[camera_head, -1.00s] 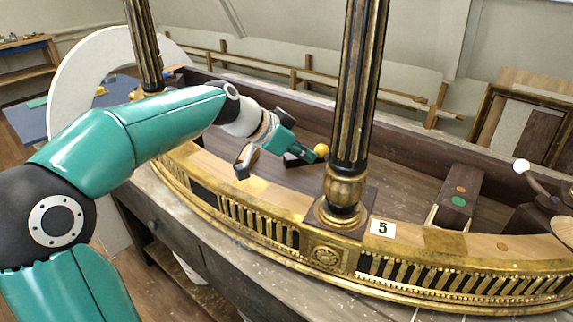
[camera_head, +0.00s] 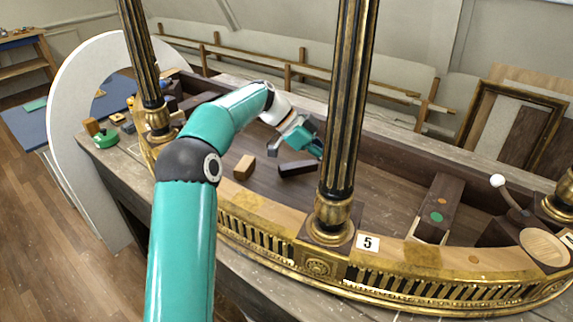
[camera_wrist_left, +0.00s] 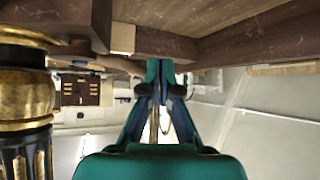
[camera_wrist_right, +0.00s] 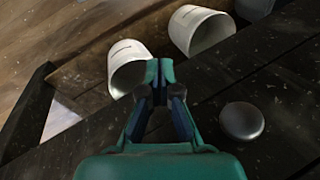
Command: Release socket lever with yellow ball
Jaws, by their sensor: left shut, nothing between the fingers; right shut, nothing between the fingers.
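My left gripper (camera_head: 317,146) is shut and empty, beside the left side of the middle black-and-gold column (camera_head: 349,95), above the console's dark recess. Its shut fingers also show in the left wrist view (camera_wrist_left: 160,75). The yellow ball does not show in any current view. A dark bar (camera_head: 297,169) lies just below the gripper in the head view; I cannot tell whether it belongs to the lever. Another lever, with a white ball (camera_head: 497,181), stands tilted at the right. My right gripper (camera_wrist_right: 160,78) is shut and empty, seen only in its wrist view.
A wooden block (camera_head: 244,167) stands left of the dark bar. A dark block with orange and green dots (camera_head: 440,200) is right of the column. A number 5 label (camera_head: 367,243) marks the front rim. White cups (camera_wrist_right: 128,66) and a grey knob (camera_wrist_right: 242,121) are near my right gripper.

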